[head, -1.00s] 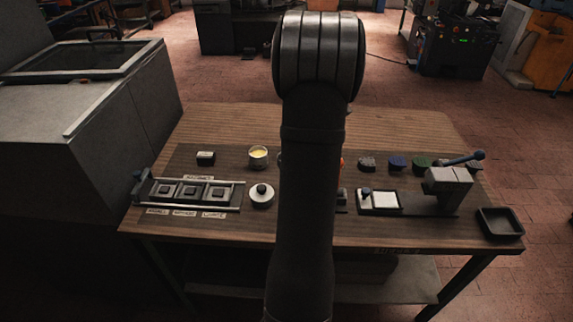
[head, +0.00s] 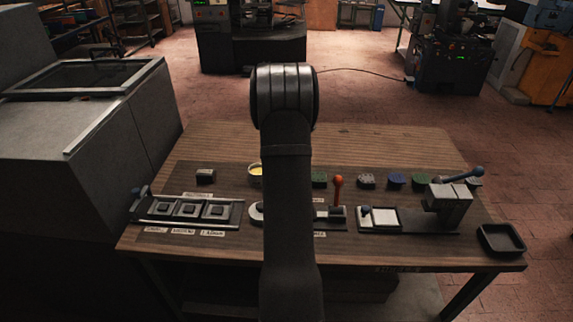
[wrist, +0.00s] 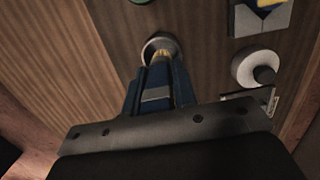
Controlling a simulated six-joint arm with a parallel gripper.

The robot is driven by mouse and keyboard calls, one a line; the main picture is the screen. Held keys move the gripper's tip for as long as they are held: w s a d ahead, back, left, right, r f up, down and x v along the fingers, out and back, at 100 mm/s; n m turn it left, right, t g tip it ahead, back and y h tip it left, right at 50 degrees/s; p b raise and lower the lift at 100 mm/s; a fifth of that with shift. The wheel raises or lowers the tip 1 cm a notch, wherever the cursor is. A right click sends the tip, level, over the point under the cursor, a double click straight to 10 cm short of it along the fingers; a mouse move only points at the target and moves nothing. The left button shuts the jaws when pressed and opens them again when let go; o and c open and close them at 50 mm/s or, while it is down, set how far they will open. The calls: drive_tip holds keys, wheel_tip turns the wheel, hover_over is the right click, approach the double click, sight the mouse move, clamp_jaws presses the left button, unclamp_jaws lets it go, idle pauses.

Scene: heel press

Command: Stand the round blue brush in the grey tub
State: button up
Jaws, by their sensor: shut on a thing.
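In the wrist view my gripper (wrist: 158,82) has its dark blue fingers shut on what looks like the round blue brush (wrist: 161,62). Only a yellowish end of it shows clearly past the fingertips; the rest blends with the fingers. This end overlaps the round grey tub (wrist: 149,43) just beyond the fingertips. I cannot tell whether the brush is inside the tub or above it. In the head view the tub (head: 252,175), with yellow inside, is partly behind my arm. My gripper is hidden there.
A slide fixture (head: 190,211) is at the left, and a lever with an orange knob (head: 339,181) is right of my arm. A grey press (head: 449,205) and dark tray (head: 501,239) are farther right.

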drive_tip(key=shift+a+f, duration=0.2)
drive_tip(key=shift+f, duration=1.9)
drive_tip(key=shift+f, duration=0.15)
drive_tip(key=o, duration=1)
wheel_tip(320, 180, up, 12)
drive_tip(key=a, duration=0.1)
drive_tip(key=shift+a, duration=0.2)
